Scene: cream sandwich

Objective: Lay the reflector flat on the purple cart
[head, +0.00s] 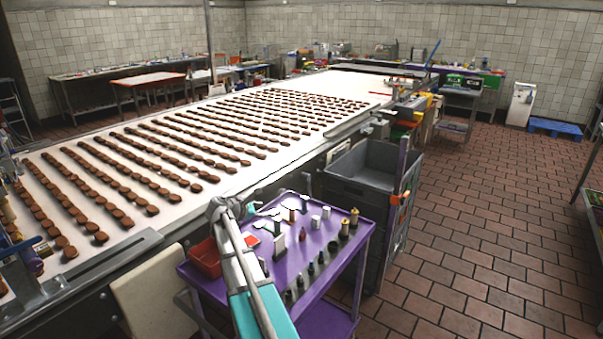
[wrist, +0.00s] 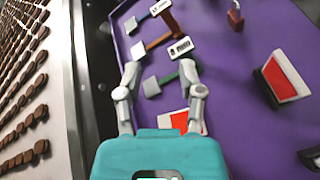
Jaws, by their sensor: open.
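The purple cart (head: 330,262) stands beside the conveyor, and its top fills much of the wrist view (wrist: 232,110). My gripper (wrist: 160,72) is open above the cart's edge, with nothing held between its grey fingers. In the head view my gripper (head: 222,208) reaches over the cart's left part. A red and white piece (wrist: 172,121) lies on the cart, partly hidden by my right finger and gripper body. Another red and white piece (wrist: 285,75) with a dark side sits further right and looks raised. I cannot tell which of them is the reflector.
Several small handled tools (wrist: 181,47) lie on the cart beyond my fingers. Bottles (head: 333,246) and small blocks crowd the cart top. A red bin (head: 205,258) is at its left, a grey crate (head: 365,165) behind. The conveyor (head: 110,225) carries rows of brown biscuits.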

